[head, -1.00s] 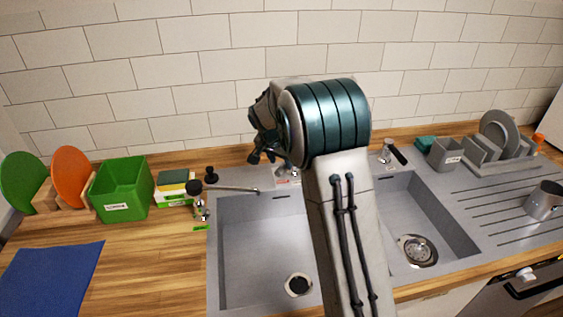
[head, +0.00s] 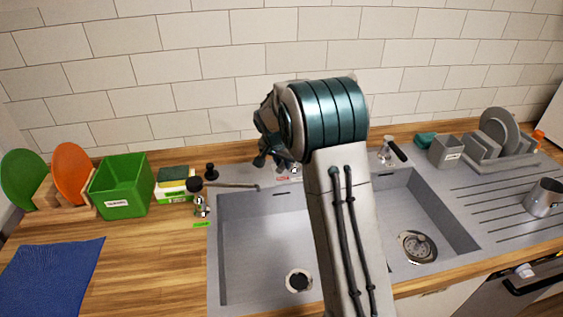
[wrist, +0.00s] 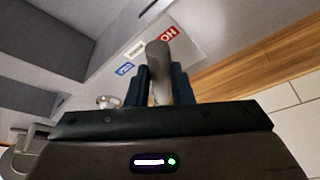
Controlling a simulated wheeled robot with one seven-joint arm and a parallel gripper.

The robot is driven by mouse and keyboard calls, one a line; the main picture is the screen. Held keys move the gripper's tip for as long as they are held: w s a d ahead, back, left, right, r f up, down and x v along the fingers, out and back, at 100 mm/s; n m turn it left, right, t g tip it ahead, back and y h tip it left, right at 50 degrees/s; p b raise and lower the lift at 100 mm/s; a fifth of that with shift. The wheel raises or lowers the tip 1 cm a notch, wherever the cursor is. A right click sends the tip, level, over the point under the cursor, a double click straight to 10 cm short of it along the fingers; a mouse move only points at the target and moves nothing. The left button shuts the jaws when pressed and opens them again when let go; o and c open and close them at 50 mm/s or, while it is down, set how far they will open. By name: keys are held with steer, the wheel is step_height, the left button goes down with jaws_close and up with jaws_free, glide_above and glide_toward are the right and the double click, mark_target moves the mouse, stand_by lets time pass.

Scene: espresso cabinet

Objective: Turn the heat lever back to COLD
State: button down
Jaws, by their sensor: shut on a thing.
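The heat lever (wrist: 158,60) is a grey rounded handle in the wrist view. It stands between the two dark fingers of my gripper (wrist: 161,78), which is shut on it. Behind it lies a light plate with a red HOT label (wrist: 167,35), a white label (wrist: 135,48) and a blue label (wrist: 124,69). The lever's tip shows between the white and red labels; its exact setting is hard to tell. In the head view my gripper (head: 268,160) is at the sink's back edge, partly hidden by my arm, and the lever is hidden.
A double sink (head: 262,240) lies below my arm. A tap (head: 225,185) is at left, near a green box (head: 121,188) and sponges (head: 173,180). Another black-handled fitting (head: 393,152), a grey caddy (head: 446,152) and a dish rack (head: 500,150) stand at right. The tiled wall is close behind.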

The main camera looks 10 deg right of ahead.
steer(key=shift+s+d+n+t+y+b, duration=0.15)
steer(key=shift+s+d+n+y+b, duration=0.1)
steer(key=shift+d+n+b, duration=0.25)
steer(key=shift+s+d+n+t+y+b, duration=0.2)
steer(key=shift+d+n, duration=0.15)
steer(key=shift+n, duration=0.35)
steer(key=c, duration=1.3)
jaws_free()
steer(key=shift+r, duration=0.1)
steer(key=b+v, duration=0.1)
steer(key=v, duration=1.2)
steer(key=shift+s+a+r+b, duration=0.1)
steer(key=shift+a+r+b, duration=0.1)
steer(key=shift+r+b, duration=0.15)
